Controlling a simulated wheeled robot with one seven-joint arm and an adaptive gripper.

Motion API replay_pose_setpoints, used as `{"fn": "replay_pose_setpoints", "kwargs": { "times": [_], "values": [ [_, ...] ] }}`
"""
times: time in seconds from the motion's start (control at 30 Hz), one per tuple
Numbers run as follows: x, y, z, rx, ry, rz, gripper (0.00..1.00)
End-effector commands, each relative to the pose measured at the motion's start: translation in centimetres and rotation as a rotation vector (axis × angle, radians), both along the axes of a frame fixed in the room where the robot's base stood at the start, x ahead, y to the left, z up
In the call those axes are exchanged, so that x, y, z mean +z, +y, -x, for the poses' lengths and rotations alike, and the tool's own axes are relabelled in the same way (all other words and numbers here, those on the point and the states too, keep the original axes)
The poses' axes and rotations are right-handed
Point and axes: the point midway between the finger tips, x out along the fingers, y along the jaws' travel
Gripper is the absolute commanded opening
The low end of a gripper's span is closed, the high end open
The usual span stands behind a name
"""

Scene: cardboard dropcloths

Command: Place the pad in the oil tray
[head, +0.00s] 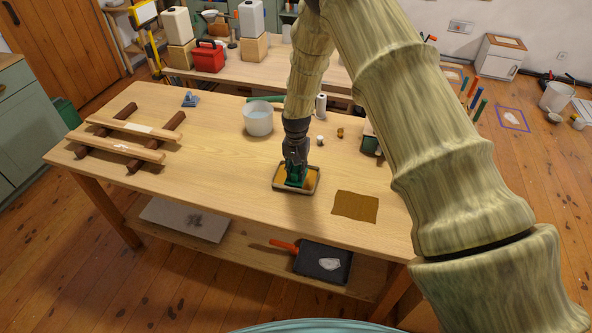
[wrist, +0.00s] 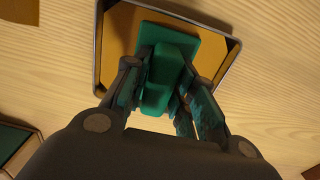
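The green pad (wrist: 180,42), with a raised green grip (wrist: 157,88) on top, is inside the oil tray (wrist: 98,50). The tray is a shallow, dark-rimmed square with amber oil, and it sits on the workbench in the head view (head: 276,189). My gripper (wrist: 163,72) points down over the tray, its fingers on both sides of the pad's grip and seemingly against it. In the head view my gripper (head: 296,172) hides part of the pad. The pad looks flat over the tray floor; whether it rests on it is hard to tell.
A brown patch (head: 355,207) lies right of the tray. A white bucket (head: 258,120) stands behind it, with a paper roll (head: 321,104) and a green container (head: 370,140) to the right. Wooden rails (head: 125,148) lie at the left. The bench between is clear.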

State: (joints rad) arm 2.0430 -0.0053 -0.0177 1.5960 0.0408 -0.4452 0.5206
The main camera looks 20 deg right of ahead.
Motion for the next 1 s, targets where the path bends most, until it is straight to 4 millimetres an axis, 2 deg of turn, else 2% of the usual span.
{"fn": "replay_pose_setpoints", "kwargs": {
  "times": [0.33,0.53,1.0],
  "values": [
    [0.0,0.0,0.0,0.000,0.000,0.000,0.44],
    [0.8,0.0,0.0,0.000,-0.001,0.001,0.44],
    [6.5,0.0,0.0,0.000,-0.002,0.000,0.44]
  ]
}}
